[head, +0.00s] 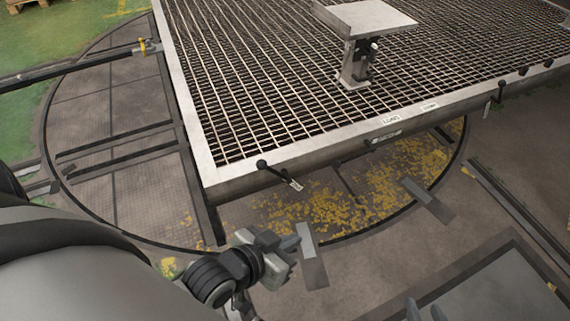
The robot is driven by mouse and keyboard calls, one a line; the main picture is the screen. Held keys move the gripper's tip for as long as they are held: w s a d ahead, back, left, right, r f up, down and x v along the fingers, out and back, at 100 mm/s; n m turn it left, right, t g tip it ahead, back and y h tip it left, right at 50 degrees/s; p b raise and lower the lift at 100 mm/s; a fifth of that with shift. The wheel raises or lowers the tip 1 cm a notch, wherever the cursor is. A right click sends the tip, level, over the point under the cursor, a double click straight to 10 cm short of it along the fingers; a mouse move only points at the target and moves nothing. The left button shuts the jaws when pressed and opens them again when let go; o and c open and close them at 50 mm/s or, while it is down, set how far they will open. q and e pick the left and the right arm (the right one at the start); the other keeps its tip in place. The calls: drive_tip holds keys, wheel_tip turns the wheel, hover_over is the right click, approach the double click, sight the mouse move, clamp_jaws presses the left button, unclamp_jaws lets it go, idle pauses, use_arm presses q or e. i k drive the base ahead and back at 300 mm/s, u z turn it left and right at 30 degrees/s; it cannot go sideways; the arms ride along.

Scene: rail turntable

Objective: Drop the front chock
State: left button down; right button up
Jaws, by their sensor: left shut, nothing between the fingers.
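No part is clearly marked as the front chock. A black-knobbed lever (262,165) with a white tag (295,184) sits on the near edge of the grated deck (225,183), near its left corner. A similar dark lever (369,144) is farther right along that edge. My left gripper (292,245) is shut and empty, below the deck edge, beside a light grey plate (306,242) on the floor; I cannot tell whether it touches the plate. Parts that look like my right gripper (426,311) show at the bottom edge; most of it is cut off.
A pedestal with a flat top (367,18) stands on the deck. Rails (90,65) come in from the left, with a yellow fitting (147,47). Another small plate (416,191) lies at the turntable's rim. A grey panel (490,295) fills the lower right. Open floor lies between.

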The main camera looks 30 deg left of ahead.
sight(261, 165)
drive_tip(key=z, duration=0.15)
drive_tip(key=i, duration=0.55)
drive_tip(key=u, duration=0.65)
drive_tip(key=i, duration=0.75)
drive_tip(key=u, duration=0.75)
